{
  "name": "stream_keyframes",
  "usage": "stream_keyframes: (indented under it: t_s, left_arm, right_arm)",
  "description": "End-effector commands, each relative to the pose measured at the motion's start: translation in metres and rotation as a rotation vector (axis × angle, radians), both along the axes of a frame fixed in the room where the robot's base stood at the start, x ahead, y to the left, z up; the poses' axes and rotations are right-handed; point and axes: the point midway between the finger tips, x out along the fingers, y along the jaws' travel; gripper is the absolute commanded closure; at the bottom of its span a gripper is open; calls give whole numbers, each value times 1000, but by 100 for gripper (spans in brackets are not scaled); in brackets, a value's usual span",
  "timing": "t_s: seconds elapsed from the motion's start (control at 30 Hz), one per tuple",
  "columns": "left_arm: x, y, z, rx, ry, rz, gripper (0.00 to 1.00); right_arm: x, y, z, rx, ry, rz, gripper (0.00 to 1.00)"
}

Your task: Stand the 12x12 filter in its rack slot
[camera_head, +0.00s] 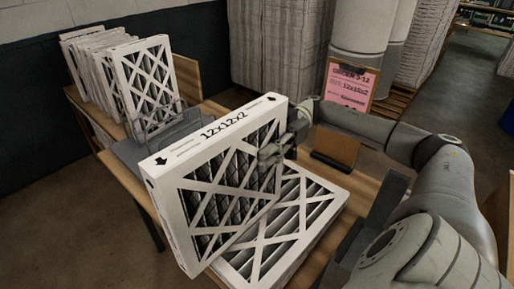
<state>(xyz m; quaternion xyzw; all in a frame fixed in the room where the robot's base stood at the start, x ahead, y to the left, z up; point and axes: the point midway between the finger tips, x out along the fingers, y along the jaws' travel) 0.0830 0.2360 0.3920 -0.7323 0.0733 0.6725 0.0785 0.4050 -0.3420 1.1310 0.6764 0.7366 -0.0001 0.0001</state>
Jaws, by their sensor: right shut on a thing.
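The 12x12x2 filter (228,135), a white-framed pleated filter with its size printed on the top edge, is held tilted and roughly upright in the middle of the view. My right gripper (272,158) is shut on its right side. The wire rack (165,128) stands behind and left of the held filter, with an empty-looking slot section at its near end. Several white filters (147,82) stand upright in the row beyond it. The held filter hides part of the rack. My left gripper is not in view.
Another white-framed filter (318,207) lies flat on the wooden table (360,190) under the held one. A pink order card (350,86) reading 12x12x2 stands at the back, by a small brown block (335,148). Wrapped stacks (278,45) and grey columns stand behind.

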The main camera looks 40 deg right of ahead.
Motion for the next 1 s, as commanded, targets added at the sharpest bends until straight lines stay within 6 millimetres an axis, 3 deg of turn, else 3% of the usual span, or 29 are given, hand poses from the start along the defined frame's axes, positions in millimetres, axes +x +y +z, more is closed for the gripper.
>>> stream_keyframes:
  t_s: [0.7,0.73,0.87,1.0]
  left_arm:
    - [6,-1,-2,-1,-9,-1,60]
    - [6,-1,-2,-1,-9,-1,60]
    - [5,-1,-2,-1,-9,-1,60]
    - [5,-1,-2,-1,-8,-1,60]
  right_arm:
    - [0,0,-11,1,-1,0,87]
    - [0,0,-12,0,-1,0,56]
    - [0,0,-12,0,-1,0,40]
    - [0,0,-12,0,-1,0,39]
